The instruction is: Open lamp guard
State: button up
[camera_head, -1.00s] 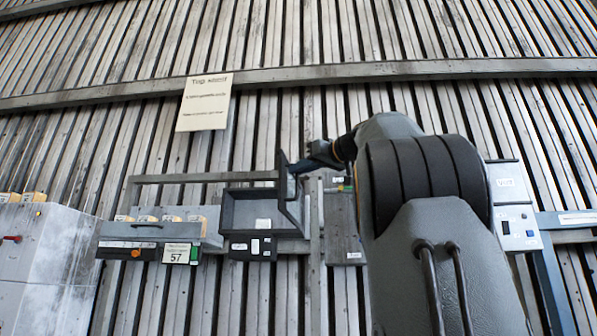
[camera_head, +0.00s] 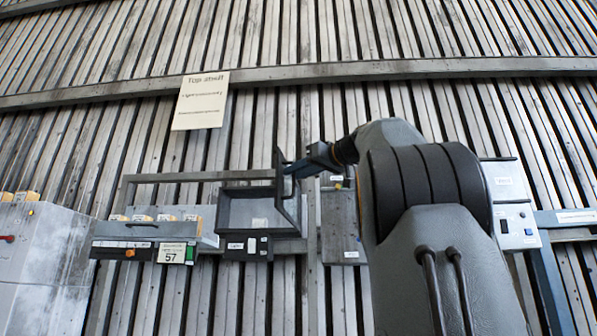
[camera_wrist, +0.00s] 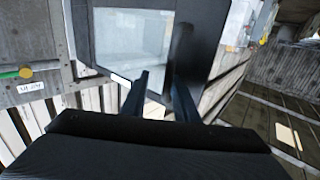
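The lamp guard (camera_head: 279,170) is a dark frame at the right side of a shallow dark box (camera_head: 225,212) on the wall rack. It stands swung out from the box, seen nearly edge-on. In the wrist view the guard (camera_wrist: 104,40) fills the upper middle, with a pale see-through pane and a dark upright bar, perhaps its handle. My gripper (camera_head: 291,170) is at the guard's right side in the head view. In the wrist view its two fingers (camera_wrist: 160,78) are apart, with the pane visible between them. The right finger lies close to the dark bar; contact is unclear.
A grey panel (camera_head: 342,225) hangs right of the box, and a switch unit (camera_head: 515,215) stands farther right. A labelled unit with number 57 (camera_head: 172,252) is on the left, beside a grey cabinet (camera_head: 40,265). A paper sign (camera_head: 200,102) hangs above.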

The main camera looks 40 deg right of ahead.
jog(key=shift+s+r, duration=0.1)
jog(key=shift+s, duration=0.05)
jog(key=s+b, duration=0.2)
jog(key=s, duration=0.5)
jog(key=shift+s+d, duration=0.35)
jog(key=shift+d, duration=0.05)
